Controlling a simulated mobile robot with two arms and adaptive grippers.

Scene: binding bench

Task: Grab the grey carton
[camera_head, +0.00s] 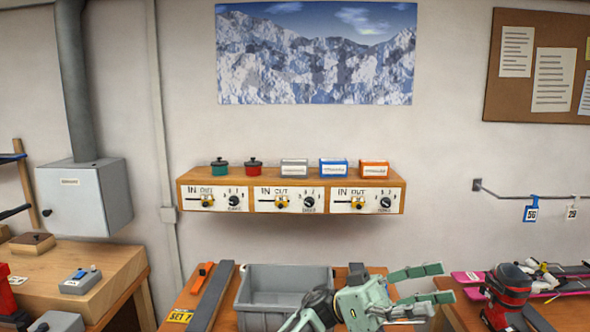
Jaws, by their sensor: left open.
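The grey carton (294,169) stands on top of the wooden wall shelf, between a red lidded pot and a blue carton. My left gripper (440,288) is low in the view, in front of the bench and right of the grey bin. Its two green fingers point right and are spread apart, with nothing between them. It is well below and to the right of the grey carton, not touching it. My right gripper does not show.
The shelf (228,199) also holds a green pot (220,168), the red pot (254,167), the blue carton (333,169) and an orange carton (373,170). A grey bin (247,298) and a red-and-black boot (508,293) stand below. The wall before the shelf is clear.

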